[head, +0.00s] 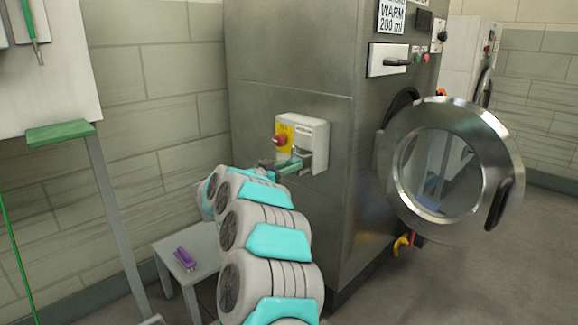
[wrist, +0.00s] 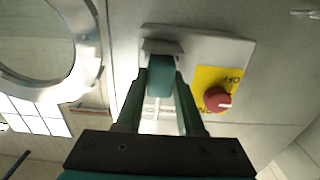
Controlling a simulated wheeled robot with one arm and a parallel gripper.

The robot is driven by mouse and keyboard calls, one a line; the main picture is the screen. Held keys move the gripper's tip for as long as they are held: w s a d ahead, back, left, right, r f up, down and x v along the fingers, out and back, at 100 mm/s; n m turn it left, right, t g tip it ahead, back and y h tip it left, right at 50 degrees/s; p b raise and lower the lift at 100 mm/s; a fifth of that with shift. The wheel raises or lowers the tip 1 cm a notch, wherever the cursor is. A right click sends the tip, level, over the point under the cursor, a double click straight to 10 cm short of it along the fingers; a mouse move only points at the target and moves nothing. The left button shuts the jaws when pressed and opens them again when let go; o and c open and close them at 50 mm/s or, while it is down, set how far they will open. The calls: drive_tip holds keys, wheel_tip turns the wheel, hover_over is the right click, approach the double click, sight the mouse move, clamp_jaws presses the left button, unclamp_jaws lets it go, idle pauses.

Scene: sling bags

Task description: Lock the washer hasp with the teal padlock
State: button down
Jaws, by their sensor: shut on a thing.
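The teal padlock (wrist: 162,78) is between the two fingers of my gripper (wrist: 162,90) in the wrist view. My gripper is shut on its body. The padlock sits right at the grey hasp (wrist: 162,47) on the white switch box (wrist: 215,48). Its shackle is hidden, so I cannot tell whether it passes through the hasp. In the head view my gripper (head: 290,165) reaches the lower front of the switch box (head: 313,130) on the washer's side (head: 290,75). The red knob (wrist: 217,99) on its yellow plate is beside the hasp.
The washer's round door (head: 490,150) stands open at the right. A small grey stool (head: 205,245) with a purple object (head: 185,258) on it stands low at the left of my arm. A green-topped ledge (head: 60,133) is at the far left. Floor is clear at the right.

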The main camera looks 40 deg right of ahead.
drive_tip(key=shift+d+r, duration=0.1)
drive_tip(key=shift+d, duration=0.55)
drive_tip(key=shift+d+p, duration=0.35)
drive_tip(key=shift+p, duration=0.1)
drive_tip(key=shift+f, duration=0.2)
unclamp_jaws()
idle(0.8)
drive_tip(key=a, duration=0.7)
drive_tip(key=shift+s, duration=0.25)
idle(0.7)
idle(0.3)
